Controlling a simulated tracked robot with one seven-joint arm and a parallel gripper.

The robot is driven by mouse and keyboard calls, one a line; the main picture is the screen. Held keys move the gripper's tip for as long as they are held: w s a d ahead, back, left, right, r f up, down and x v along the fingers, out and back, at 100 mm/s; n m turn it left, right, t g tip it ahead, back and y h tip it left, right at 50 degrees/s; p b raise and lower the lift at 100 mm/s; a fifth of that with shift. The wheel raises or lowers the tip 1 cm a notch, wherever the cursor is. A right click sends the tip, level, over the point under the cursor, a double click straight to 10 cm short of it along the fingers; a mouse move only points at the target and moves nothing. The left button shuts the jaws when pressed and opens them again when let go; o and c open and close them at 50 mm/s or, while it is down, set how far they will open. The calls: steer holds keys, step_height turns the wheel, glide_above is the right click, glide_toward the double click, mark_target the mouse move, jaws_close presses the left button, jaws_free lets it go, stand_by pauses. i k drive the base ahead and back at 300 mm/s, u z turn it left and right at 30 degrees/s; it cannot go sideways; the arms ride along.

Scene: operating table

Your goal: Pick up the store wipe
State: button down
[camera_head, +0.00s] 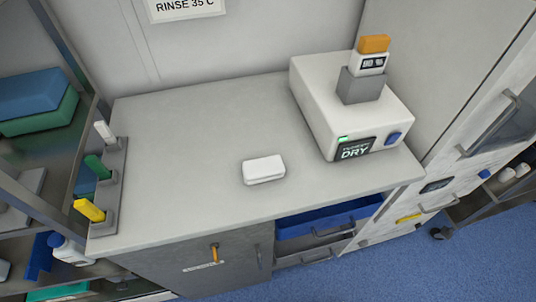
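A small white rounded block (264,169), which looks like the wipe, lies flat on the grey counter (190,150) near its front middle. Nothing touches it and it is fully visible. I cannot read any label on it. My gripper is not in this view.
A white machine marked DRY (315,95) stands at the counter's back right, with an orange-topped device (372,55) in a grey holder. A rack (108,190) with white, green and yellow items lines the left edge. A blue drawer (325,222) is open below. The counter's left half is clear.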

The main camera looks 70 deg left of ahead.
mark_target(261, 170)
steer(key=z, duration=0.25)
steer(key=i, duration=0.15)
steer(key=u, duration=2.9)
steer(key=k, duration=0.85)
steer(key=u, duration=0.2)
steer(key=i, duration=0.85)
steer(key=z, duration=0.1)
